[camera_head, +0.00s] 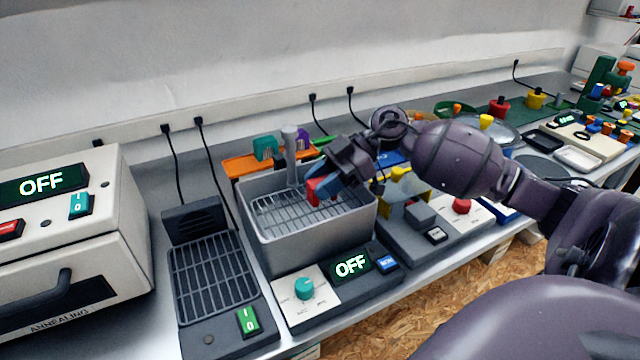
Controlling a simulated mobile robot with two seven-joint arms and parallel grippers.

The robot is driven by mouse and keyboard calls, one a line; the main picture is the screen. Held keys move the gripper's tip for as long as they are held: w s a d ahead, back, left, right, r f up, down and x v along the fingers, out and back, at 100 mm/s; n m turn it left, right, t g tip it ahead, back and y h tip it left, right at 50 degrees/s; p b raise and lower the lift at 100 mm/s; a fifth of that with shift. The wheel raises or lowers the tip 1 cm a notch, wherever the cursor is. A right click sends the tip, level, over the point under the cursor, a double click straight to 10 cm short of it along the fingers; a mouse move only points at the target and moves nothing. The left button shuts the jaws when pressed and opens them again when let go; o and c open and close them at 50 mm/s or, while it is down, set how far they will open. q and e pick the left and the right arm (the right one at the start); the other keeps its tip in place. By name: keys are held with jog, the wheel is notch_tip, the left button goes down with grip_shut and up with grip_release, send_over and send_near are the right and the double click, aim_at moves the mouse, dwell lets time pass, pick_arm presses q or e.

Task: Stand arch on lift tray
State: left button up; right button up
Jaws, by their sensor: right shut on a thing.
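My right gripper (330,183) reaches in from the right, over the grey tank (262,222). It is shut on a red arch (319,190), which is partly hidden by the blue-grey fingers. The lift tray (290,222) is a wire grid inside the tank, below the arch. The arch is low over the grid, and I cannot tell whether it touches. My left gripper is not in view.
A grey post (291,155) rises at the tank's back wall. Behind it, an orange tray (250,163) holds teal and purple pieces. A control panel (340,285) reading OFF is in front. A dark grid-topped unit (211,278) stands left, and a yellow piece (402,172) right.

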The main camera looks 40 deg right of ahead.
jog(key=shift+f, duration=0.15)
jog(key=o, duration=0.9)
jog(key=shift+p+v, duration=0.85)
jog(key=shift+v, duration=5.2)
